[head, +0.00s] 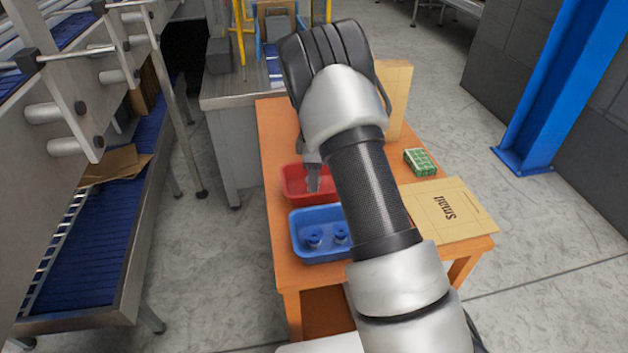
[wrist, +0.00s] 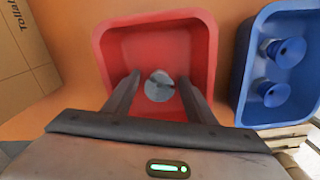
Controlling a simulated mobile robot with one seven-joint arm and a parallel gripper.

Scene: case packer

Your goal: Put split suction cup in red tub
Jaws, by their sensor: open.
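The red tub (head: 291,184) stands on the orange table, and its inside fills the middle of the wrist view (wrist: 150,45). A grey round suction cup (wrist: 159,88) with a dark line across its face shows inside the tub's outline, between my fingers. It seems to lie on the tub's floor, but its exact height is hard to tell. My gripper (wrist: 159,76) is open over the red tub, one finger on each side of the cup, with gaps visible. In the head view my gripper (head: 313,178) points down into the tub, partly hidden by my arm.
A blue tub (head: 298,246) beside the red one holds two blue suction cups (wrist: 285,51). On the orange table (head: 275,130) are a green-and-white box (head: 420,162), a flat tan packet (head: 455,212) and an upright cardboard box (head: 397,100). A conveyor (head: 105,235) stands left.

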